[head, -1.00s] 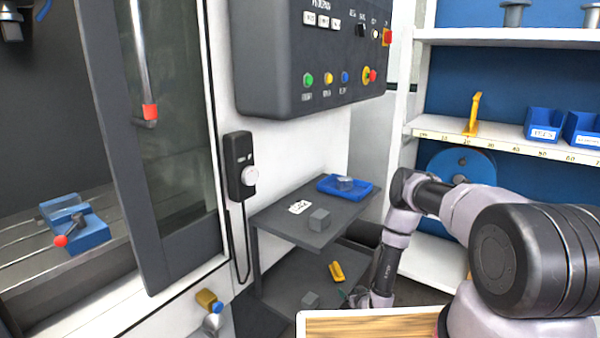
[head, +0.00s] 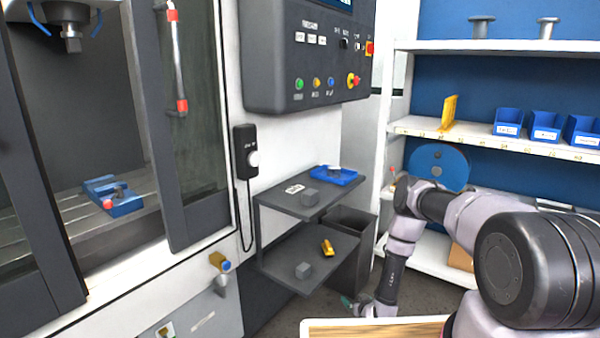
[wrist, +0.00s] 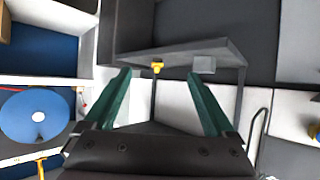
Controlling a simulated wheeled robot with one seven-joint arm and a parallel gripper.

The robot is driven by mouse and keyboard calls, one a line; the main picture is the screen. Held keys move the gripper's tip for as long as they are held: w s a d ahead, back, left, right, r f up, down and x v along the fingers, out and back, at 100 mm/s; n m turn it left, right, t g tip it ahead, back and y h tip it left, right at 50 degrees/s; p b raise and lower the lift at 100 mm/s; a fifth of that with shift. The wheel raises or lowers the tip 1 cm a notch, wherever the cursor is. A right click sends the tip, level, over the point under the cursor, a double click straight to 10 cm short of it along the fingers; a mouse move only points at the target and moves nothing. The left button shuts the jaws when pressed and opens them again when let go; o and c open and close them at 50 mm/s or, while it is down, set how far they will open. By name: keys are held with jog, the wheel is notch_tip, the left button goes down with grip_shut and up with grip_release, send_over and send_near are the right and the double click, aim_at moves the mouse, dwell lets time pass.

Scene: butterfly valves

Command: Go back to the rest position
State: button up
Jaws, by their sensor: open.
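My gripper (wrist: 159,88) is open in the wrist view, its two green fingers apart with nothing between them. In the head view my gripper (head: 357,304) hangs low at the end of my bent arm, in front of the shelf stand and small in the picture. A valve with a yellow handle and blue part (head: 220,262) is on the lower front of the white machine, with another yellow-handled valve (head: 166,329) below it at the picture's bottom edge.
A two-level grey stand (head: 290,205) holds a blue tray (head: 335,176), grey blocks and a yellow piece (head: 327,247). A dark bin (head: 350,250) stands beside it. White shelving (head: 480,137) with blue bins is at right. Dark floor shows around my gripper.

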jog(key=w+d+r, duration=0.1)
jog(key=w+r, duration=0.4)
jog(key=r, duration=0.3)
jog(key=w+d+r+m, duration=0.1)
jog(key=w+r, duration=0.3)
jog(key=r, duration=0.3)
jog(key=w+d+r, duration=0.1)
jog(key=w+r, duration=0.4)
jog(key=r, duration=0.3)
notch_tip(320, 180, up, 26)
jog(key=s+d+m+g+h, duration=0.1)
jog(key=s+d+m+g, duration=0.1)
jog(key=s, duration=0.1)
jog(key=s+r+m+g, duration=0.1)
jog(key=s+r+g, duration=0.1)
jog(key=s+r, duration=1.5)
jog(key=s+r+m, duration=0.1)
jog(key=s+r, duration=0.2)
jog(key=s, duration=0.8)
jog(key=s+a+r+m+g+y, duration=0.1)
jog(key=s+r, duration=0.3)
jog(key=s, duration=0.8)
jog(key=shift+s+r, duration=0.15)
jog(key=shift+s, duration=0.05)
